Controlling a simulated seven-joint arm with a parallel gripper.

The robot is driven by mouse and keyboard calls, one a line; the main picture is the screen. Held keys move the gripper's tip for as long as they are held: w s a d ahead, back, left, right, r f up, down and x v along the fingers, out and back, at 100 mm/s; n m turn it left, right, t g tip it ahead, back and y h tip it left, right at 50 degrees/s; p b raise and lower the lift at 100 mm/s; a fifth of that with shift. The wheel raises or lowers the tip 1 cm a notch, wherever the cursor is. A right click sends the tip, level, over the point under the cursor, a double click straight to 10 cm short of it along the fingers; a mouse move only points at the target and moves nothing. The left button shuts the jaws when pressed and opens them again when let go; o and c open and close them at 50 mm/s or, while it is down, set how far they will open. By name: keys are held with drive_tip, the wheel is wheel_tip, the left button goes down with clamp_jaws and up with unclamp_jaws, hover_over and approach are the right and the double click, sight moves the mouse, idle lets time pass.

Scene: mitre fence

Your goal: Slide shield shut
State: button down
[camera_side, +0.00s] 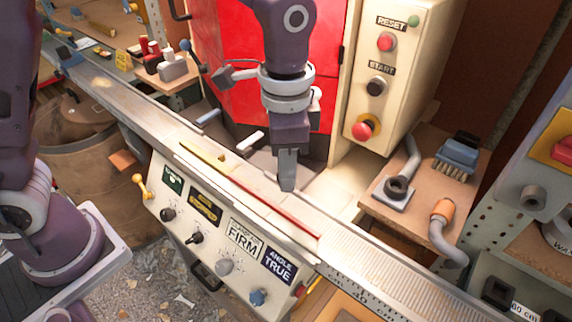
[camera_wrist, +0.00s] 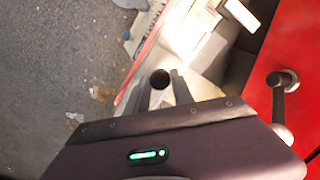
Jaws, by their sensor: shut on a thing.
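My gripper (camera_side: 287,188) points down over the bench rail, at the strip with a yellow left part (camera_side: 203,160) and a red right part (camera_side: 290,215). In the wrist view, a dark round knob (camera_wrist: 160,79) shows between the fingertips of my gripper (camera_wrist: 162,88), and the jaws are closed on it. The knob is hidden by the fingers in the side view. A large red panel (camera_side: 228,60) stands behind my gripper; the wrist view shows a red panel (camera_wrist: 297,60) with a dark handle (camera_wrist: 281,90) at right. I cannot tell for sure which piece is the shield.
A cream control box (camera_side: 392,70) with RESET and START buttons stands right of my gripper. A brush (camera_side: 457,155) and a hose end (camera_side: 442,212) are on a right shelf. Labelled knobs (camera_side: 223,267) line the front panel. Red cans (camera_side: 153,48) stand at back left.

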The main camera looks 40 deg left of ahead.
idle(0.3)
drive_tip(key=a, duration=2.1)
drive_tip(key=shift+a, duration=0.25)
drive_tip(key=c, duration=1.1)
unclamp_jaws()
drive_tip(key=shift+a, duration=0.1)
wheel_tip(320, 180, up, 7)
drive_tip(key=shift+r, duration=0.1)
